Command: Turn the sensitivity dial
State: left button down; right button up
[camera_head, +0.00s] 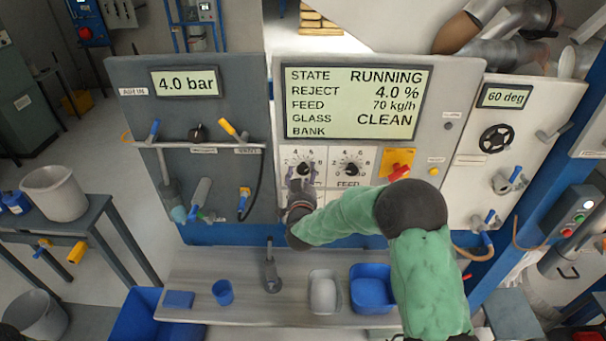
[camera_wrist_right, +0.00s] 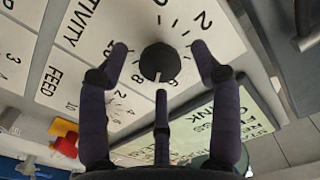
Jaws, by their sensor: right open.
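The sensitivity dial (camera_head: 303,168) is a black knob on a white numbered plate, left of the similar feed dial (camera_head: 351,168) on the grey panel. In the right wrist view the sensitivity dial (camera_wrist_right: 159,60) shows beside lettering ending in "TIVITY". My right gripper (camera_head: 298,186) is just in front of this plate and partly covers its lower part. In the wrist view its fingers (camera_wrist_right: 160,72) are spread apart around the knob, with visible gaps on both sides; it does not grip the knob. My left gripper is not in view.
Above the dials a display (camera_head: 357,102) reads RUNNING, reject 4.0 %, feed 70 kg/h. A yellow plate with a red handle (camera_head: 399,172) is right of the feed dial. Below, a bench (camera_head: 250,311) holds a blue cup (camera_head: 223,292) and a blue tub (camera_head: 371,290).

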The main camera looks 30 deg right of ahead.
jog(key=shift+w, duration=0.1)
jog(key=c, duration=1.1)
jog(key=shift+n+b, duration=0.4)
jog(key=shift+n, duration=0.1)
jog(key=shift+c, duration=0.2)
jog(key=o, duration=1.1)
jog(key=shift+o, duration=0.2)
jog(key=v, duration=1.2)
